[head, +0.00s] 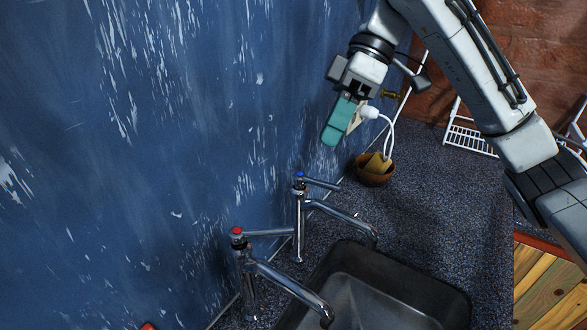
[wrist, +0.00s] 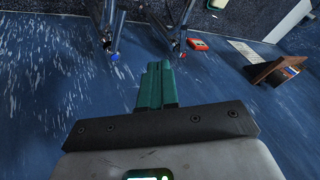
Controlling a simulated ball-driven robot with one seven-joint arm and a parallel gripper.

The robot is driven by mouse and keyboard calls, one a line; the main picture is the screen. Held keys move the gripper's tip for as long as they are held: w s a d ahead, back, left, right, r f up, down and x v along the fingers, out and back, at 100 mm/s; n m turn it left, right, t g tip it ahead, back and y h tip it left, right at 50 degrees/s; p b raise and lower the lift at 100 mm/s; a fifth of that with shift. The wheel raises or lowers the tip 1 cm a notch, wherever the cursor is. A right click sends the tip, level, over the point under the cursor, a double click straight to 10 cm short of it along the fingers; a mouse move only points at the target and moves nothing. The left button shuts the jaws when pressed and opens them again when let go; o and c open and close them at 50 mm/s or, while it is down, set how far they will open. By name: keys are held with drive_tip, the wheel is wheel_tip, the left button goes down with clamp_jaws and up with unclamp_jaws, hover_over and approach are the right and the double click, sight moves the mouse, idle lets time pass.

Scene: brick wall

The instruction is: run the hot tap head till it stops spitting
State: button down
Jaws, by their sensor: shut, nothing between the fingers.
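The hot tap head (head: 237,233), marked with a red cap, tops the nearer chrome tap; its lever points right. A red cap also shows in the wrist view (wrist: 193,42). The cold tap head (head: 300,176), with a blue cap, stands behind it and shows in the wrist view (wrist: 115,57). Both spouts reach over the dark sink (head: 345,285). I cannot make out any running water. My gripper (head: 333,135), with green fingers, is shut and empty, above and to the right of both taps, apart from them. Its fingers also show in the wrist view (wrist: 157,82).
A brown bowl (head: 373,177) with yellow pieces sits on the speckled counter (head: 435,200). A white plug with a cord (head: 370,112) and a brass fitting (head: 391,94) are near my gripper. A white wire rack (head: 468,140) stands behind. The blue wall borders the taps' left.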

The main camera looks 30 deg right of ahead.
drive_tip(key=s+a+f+p, duration=0.1)
drive_tip(key=s+a+f, duration=0.2)
drive_tip(key=a+f, duration=0.5)
drive_tip(key=shift+s+f, duration=0.3)
drive_tip(key=shift+f, duration=0.2)
